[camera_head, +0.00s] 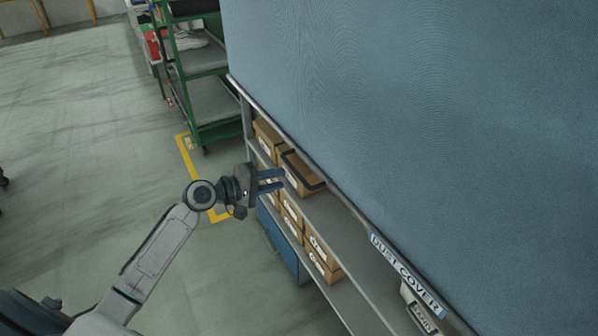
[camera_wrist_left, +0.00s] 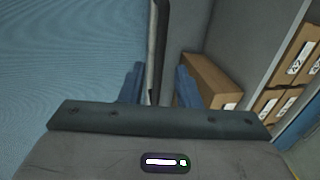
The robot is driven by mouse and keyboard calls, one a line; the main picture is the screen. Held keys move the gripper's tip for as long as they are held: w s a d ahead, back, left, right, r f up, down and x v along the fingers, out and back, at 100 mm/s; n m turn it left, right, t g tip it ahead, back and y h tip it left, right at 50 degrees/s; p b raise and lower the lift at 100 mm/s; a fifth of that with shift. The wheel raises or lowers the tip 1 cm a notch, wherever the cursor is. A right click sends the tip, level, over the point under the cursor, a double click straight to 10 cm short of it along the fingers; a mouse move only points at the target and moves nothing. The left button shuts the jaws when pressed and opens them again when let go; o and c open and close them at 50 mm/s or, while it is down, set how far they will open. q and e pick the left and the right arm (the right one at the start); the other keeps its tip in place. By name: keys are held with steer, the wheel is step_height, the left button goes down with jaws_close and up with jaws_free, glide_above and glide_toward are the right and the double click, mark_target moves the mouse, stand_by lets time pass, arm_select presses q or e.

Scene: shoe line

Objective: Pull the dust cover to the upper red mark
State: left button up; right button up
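The dust cover (camera_head: 410,110) is a blue sheet hanging at the right; it also fills the left of the left wrist view (camera_wrist_left: 70,60). Its grey bottom bar (camera_head: 345,202) carries a "DUST COVER" label (camera_head: 405,272) and a black handle (camera_head: 305,178). My left gripper (camera_head: 280,180) is close to the handle, fingers pointing at the rack. In the left wrist view the fingers (camera_wrist_left: 158,85) are apart, with a dark upright strip showing between and beyond them. I cannot tell whether they touch the handle. The upper red mark is not in view. My right gripper is not in view.
Below the cover, a grey shelf rack (camera_head: 345,235) holds several brown boxes (camera_head: 318,258) and a blue bin (camera_head: 280,245). A green cart (camera_head: 205,100) stands behind, near a yellow floor line (camera_head: 187,155).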

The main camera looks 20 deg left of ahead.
mark_target(296, 175)
arm_select(q)
steer(key=p+x, duration=0.1)
steer(key=x, duration=0.3)
steer(key=shift+w+d+r, duration=0.15)
steer(key=shift+w+d, duration=0.1)
steer(key=shift+w+d+p, duration=0.4)
steer(key=shift+w+p, duration=0.1)
steer(key=shift+w, duration=0.1)
steer(key=shift+w+d+f, duration=0.45)
steer(key=shift+a, duration=0.1)
jaws_close()
steer(key=shift+r, duration=0.1)
